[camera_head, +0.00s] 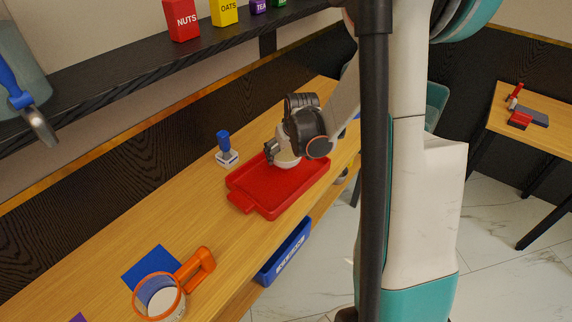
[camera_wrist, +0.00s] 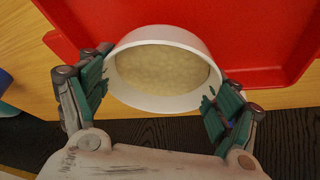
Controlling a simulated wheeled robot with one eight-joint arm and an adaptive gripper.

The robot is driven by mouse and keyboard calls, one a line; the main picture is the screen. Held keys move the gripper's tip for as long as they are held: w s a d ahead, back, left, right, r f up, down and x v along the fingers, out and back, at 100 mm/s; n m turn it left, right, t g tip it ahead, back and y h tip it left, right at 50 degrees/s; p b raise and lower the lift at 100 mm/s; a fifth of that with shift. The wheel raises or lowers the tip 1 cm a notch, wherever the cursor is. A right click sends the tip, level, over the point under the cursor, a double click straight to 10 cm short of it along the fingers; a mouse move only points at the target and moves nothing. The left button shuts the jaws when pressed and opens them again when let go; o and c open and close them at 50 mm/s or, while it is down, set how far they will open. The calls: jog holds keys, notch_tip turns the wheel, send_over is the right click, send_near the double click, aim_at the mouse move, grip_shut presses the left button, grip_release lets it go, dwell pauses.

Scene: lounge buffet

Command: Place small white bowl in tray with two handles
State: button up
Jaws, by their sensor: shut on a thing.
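The small white bowl (camera_wrist: 166,102) holds a pale beige filling and sits upright between the fingers of my gripper (camera_wrist: 160,84) in the wrist view. The fingers are at its two sides, shut on it. In the head view, my gripper (camera_head: 284,152) and the bowl (camera_head: 288,163) are at the far end of the red tray with two handles (camera_head: 255,192). The near handle shows; the far one is hidden behind my gripper and arm. The bowl overlaps the tray's edge in the wrist view. I cannot tell whether it touches the tray.
A blue-handled stamp-like object (camera_head: 226,150) stands beside the tray. An orange-rimmed cup (camera_head: 160,295) stands nearer on the wooden counter (camera_head: 130,240), by a blue square (camera_head: 150,264). A dark shelf (camera_head: 130,75) with several boxes runs above. The tray's near part is empty.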

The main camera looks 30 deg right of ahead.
jog(key=shift+f+b, duration=0.75)
jog(key=shift+f, duration=1.3)
jog(key=shift+f, duration=0.1)
jog(key=o, duration=1.2)
jog(key=p+v, duration=0.4)
jog(key=v, duration=0.8)
jog(key=shift+s, duration=0.1)
jog(key=shift+s, duration=0.1)
jog(key=s+a+p, duration=0.1)
jog(key=s+a, duration=0.2)
jog(key=s, duration=0.6)
jog(key=shift+a, duration=0.2)
